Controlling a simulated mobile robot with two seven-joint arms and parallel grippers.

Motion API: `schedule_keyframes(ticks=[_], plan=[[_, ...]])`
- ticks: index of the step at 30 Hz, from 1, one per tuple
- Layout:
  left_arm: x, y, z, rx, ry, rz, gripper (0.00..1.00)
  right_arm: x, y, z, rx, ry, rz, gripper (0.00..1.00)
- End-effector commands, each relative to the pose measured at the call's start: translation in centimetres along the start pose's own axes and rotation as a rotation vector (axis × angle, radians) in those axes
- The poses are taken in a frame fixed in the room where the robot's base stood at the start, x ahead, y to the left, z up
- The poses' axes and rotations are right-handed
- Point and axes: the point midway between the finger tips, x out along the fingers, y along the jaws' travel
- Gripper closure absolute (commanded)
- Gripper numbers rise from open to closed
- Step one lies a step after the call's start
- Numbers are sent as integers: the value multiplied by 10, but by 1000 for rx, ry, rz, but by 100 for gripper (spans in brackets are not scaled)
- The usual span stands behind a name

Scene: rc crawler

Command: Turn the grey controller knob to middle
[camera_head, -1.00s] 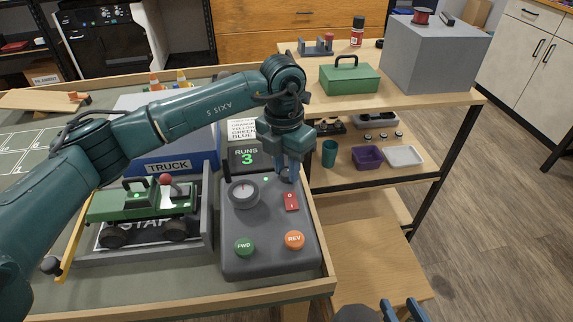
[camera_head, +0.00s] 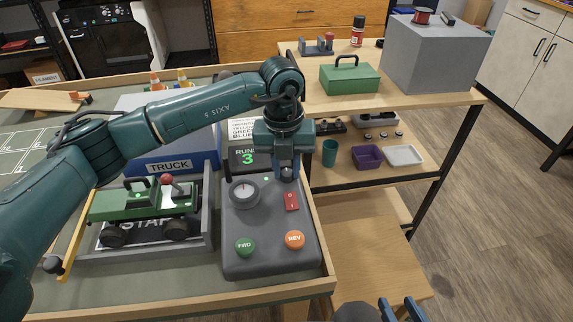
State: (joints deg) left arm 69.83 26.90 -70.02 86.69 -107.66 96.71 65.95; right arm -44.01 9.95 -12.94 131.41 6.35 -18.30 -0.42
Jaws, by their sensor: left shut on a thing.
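The dark grey controller (camera_head: 268,255) lies on the table right of the crawler. My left gripper (camera_head: 287,171) points down at the controller's upper right and is shut on a small grey knob (camera_head: 287,179). The fingers hide most of the knob, so I cannot tell its setting. A round dial (camera_head: 244,194) with a white face is to the left of the fingers. A red switch (camera_head: 291,201), a green FWD button (camera_head: 245,247) and an orange REV button (camera_head: 294,240) are below. My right gripper (camera_head: 402,310) is at the bottom edge, its blue fingers apart and empty.
The green crawler (camera_head: 130,205) stands in a grey bay at left, behind a yellow bar. A RUNS 3 display (camera_head: 246,158) stands behind the controller. A wooden rim (camera_head: 322,255) edges the table. Shelves at right hold a green toolbox (camera_head: 349,78) and bins.

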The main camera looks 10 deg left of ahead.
Motion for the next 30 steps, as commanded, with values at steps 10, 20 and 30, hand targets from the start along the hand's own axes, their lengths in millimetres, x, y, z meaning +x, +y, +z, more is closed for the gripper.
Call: schedule_keyframes(ticks=[10, 20, 30], plan=[[-1, 0, 1, -17, -4, -2, 98, 0, 0, 0, 2, 0, 0, 64], [-1, 0, 1, -15, -3, -1, 62, 1, 0, 0, 2, 1, 0, 64], [-1, 0, 0, -15, -2, -1, 54, 1, 0, 0, 2, 1, 0, 64]])
